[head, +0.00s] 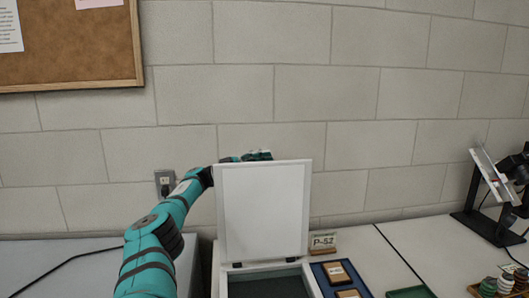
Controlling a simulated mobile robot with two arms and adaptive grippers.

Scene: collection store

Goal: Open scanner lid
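The scanner lid (263,212) is a white panel that stands raised, nearly upright, at the back of the scanner. The scanner body (221,268) is white with a dark bed (268,288), partly cut off by the bottom edge of the view. My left arm reaches in from the left, and my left gripper (256,156) is behind the lid's top edge. Only a small part of it shows above the lid, so I cannot tell whether its fingers are open or whether it touches the lid. My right gripper is out of view.
A "P-52" label card (322,242) and a blue tray (320,273) with framed pieces are right of the scanner. A tray with stacked discs (488,287) and a black stand (475,208) are farther right. A block wall rises behind, with a socket (165,182).

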